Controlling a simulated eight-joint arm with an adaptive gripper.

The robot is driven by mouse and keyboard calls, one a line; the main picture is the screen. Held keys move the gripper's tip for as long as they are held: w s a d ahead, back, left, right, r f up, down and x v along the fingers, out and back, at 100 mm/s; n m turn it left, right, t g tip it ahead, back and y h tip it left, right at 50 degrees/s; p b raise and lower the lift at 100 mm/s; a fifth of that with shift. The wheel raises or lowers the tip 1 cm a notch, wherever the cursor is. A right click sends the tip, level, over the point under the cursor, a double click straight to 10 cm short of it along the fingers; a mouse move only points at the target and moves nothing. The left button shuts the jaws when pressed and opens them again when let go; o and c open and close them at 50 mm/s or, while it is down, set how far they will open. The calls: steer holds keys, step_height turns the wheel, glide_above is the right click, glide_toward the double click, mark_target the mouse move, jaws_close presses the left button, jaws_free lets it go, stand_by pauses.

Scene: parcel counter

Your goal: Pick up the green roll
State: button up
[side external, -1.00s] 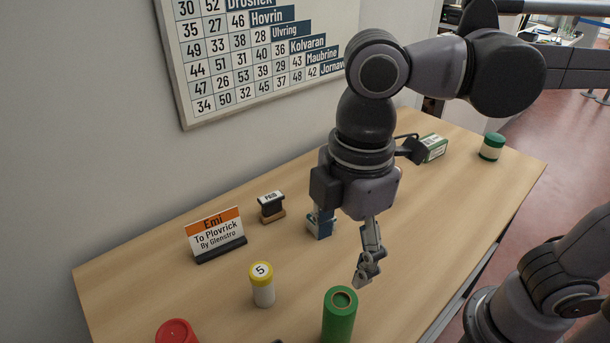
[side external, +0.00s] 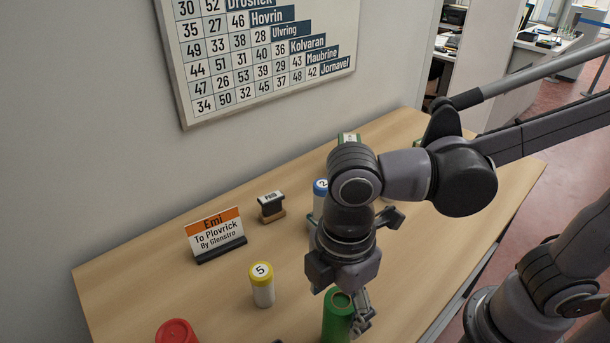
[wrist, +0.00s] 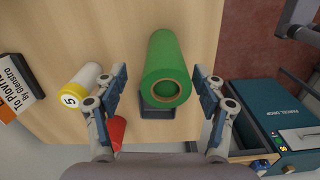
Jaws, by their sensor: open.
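The green roll (side external: 337,320) stands upright near the front edge of the counter, with a brown-rimmed hollow core on top. In the wrist view the green roll (wrist: 166,62) lies between the two spread fingers of my gripper (wrist: 160,98), touching neither as far as I can see. In the side view my gripper (side external: 345,298) is at the roll's upper part, one finger showing at its right side. The other finger is mostly hidden by the wrist and roll there. My gripper is open and empty.
A yellow-and-white roll marked 5 (side external: 262,285) stands to the left. A red roll (side external: 176,332) is at the lower left. A sign (side external: 216,235), a stamp (side external: 271,206) and a blue-topped roll (side external: 320,188) stand behind. A teal drawer unit (wrist: 284,128) shows beside the counter.

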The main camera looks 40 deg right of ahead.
steer(key=shift+s+f, duration=0.15)
steer(key=shift+f, duration=1.3)
steer(key=shift+s+f, duration=0.15)
steer(key=shift+f, duration=1.3)
steer(key=c, duration=1.4)
